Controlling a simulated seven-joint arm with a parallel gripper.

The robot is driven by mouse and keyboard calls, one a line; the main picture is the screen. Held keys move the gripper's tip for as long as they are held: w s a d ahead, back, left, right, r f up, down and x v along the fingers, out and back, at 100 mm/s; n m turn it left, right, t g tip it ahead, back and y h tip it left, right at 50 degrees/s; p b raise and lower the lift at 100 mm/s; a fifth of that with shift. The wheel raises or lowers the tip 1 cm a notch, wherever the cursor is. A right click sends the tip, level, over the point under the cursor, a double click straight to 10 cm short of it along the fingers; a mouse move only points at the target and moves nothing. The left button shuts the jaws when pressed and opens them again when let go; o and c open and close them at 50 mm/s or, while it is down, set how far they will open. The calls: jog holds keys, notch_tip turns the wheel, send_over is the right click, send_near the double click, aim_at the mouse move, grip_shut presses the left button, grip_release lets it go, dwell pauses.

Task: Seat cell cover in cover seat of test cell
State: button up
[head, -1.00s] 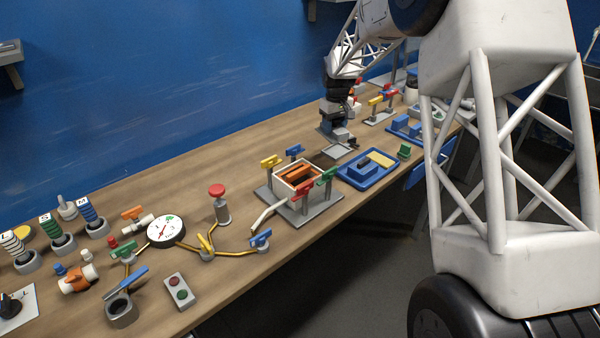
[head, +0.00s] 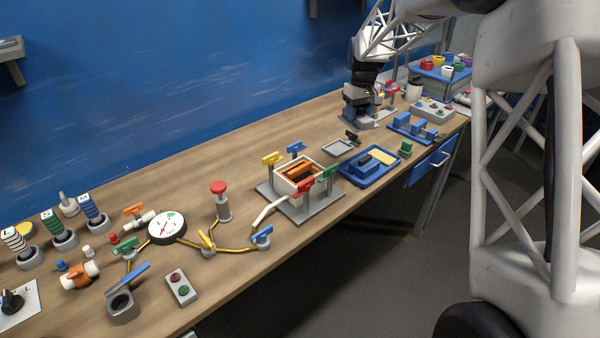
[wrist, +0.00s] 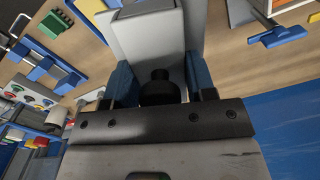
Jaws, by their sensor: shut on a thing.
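The cell cover (wrist: 148,38) is a grey plate with a black knob in the wrist view. My gripper (wrist: 160,84) is shut on the knob, with a blue finger pad on each side. In the head view my gripper (head: 361,112) is over the table's far part, and the held cover is hard to make out there. The test cell (head: 283,186) is a pale open box with orange plates inside, on a grey base. Its cover seat at the top is uncovered. My gripper is apart from it, behind and to the right.
Yellow, blue (head: 296,148), red (head: 304,187) and green clamps stand around the cell. A blue rack (head: 412,128) stands farther right.

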jog(key=s+a+n, duration=0.6)
jog(key=a+n, duration=0.3)
jog(key=n, duration=1.3)
send_over(300, 167)
jog(key=shift+f, duration=3.15)
jog(key=shift+f, duration=0.1)
jog(key=shift+f, duration=1.75)
jog(key=shift+f, duration=0.15)
